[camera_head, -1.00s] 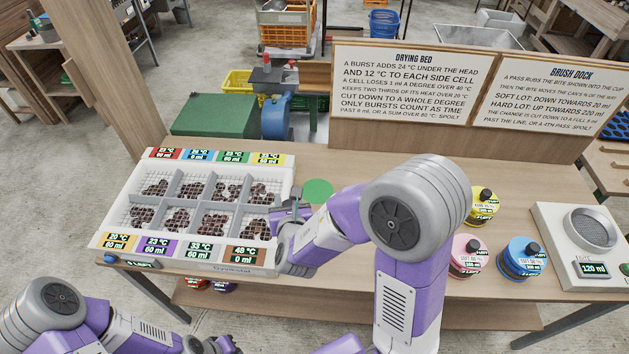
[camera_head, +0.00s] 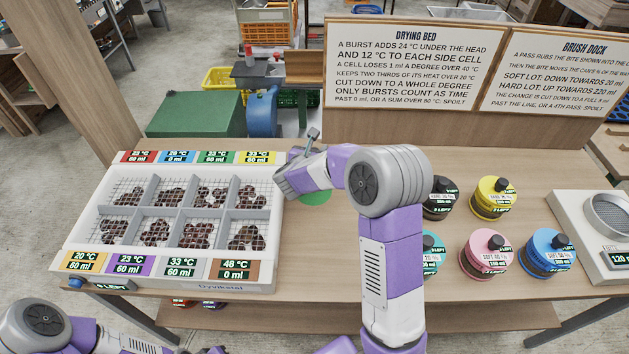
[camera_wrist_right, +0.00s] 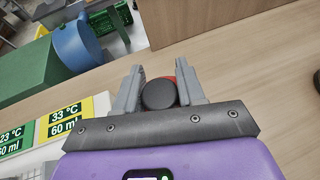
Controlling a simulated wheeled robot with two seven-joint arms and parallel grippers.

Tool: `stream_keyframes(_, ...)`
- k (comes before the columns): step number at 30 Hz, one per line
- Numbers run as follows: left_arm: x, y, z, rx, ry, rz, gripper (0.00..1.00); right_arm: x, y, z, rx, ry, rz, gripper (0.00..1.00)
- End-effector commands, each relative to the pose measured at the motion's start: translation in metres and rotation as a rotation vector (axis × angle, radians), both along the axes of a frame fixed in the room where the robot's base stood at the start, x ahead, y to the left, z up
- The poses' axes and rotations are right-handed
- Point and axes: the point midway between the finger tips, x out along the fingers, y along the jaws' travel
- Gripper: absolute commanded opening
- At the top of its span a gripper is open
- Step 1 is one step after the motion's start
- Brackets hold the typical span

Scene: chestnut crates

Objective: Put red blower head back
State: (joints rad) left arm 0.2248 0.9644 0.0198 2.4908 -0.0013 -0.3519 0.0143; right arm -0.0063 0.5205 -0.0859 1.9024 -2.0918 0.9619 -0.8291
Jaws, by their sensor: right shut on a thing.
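The red blower head (camera_wrist_right: 172,79) shows in the right wrist view as a black round knob with a red part behind it. It sits between the two grey fingers of my right gripper (camera_wrist_right: 159,90), which is shut on it. In the head view my right gripper (camera_head: 312,137) is above the table, right of the drying bed's back corner; the blower head is hidden there. A green round spot (camera_head: 316,197) lies on the table just below the wrist, partly covered. My left gripper (camera_head: 215,350) barely shows at the bottom edge; its jaws are unclear.
The drying bed (camera_head: 270,215) with chestnuts in its cells stands at left. Black, yellow, pink, blue and teal round pots, such as the yellow one (camera_head: 494,198), stand right of my arm. The brush dock (camera_head: 575,215) is at far right. A sign board (camera_head: 410,70) rises behind.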

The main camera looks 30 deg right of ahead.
Motion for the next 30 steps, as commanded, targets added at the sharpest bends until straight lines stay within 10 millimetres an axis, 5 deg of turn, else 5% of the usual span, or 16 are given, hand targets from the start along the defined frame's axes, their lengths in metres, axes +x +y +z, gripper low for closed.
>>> stream_keyframes(3, 0.0, 0.0, -0.008, 0.0, 0.0, 0.0, 0.0, 0.0, 0.0, -0.023, -0.002, 0.001, 0.001, 0.0)
stream_keyframes(16, 0.0, 0.0, -0.021, 0.0, 0.0, 0.0, 0.0, 0.0, 0.001, -0.067, -0.002, -0.001, 0.001, 0.0)
stream_keyframes(29, 0.0, 0.0, -0.026, 0.0, 0.0, 0.0, 0.0, 0.0, 0.001, -0.073, -0.001, -0.004, 0.002, 0.0)
stream_keyframes(30, 0.0, 0.0, -0.024, 0.0, 0.0, 0.0, 0.0, 0.0, 0.001, -0.073, -0.001, -0.001, 0.002, 0.45)
